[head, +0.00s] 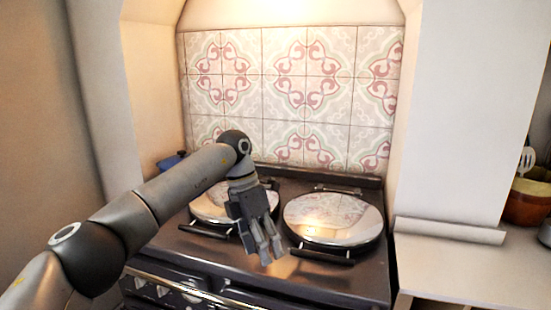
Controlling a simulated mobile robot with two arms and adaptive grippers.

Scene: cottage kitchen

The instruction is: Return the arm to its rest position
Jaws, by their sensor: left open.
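My left arm comes in from the lower left and reaches over the stove. My left gripper (271,252) points down above the stove top, between the two round lids and toward the front. It is open, and I see nothing between its fingers. My right gripper is not in view.
The dark stove (325,277) stands in a tiled alcove. It has a left shiny lid (212,208), partly behind my gripper, and a right shiny lid (333,217), both with handles. A blue pot (172,160) is at the back left. A pale counter (455,270) and a brown pot (526,204) are at right.

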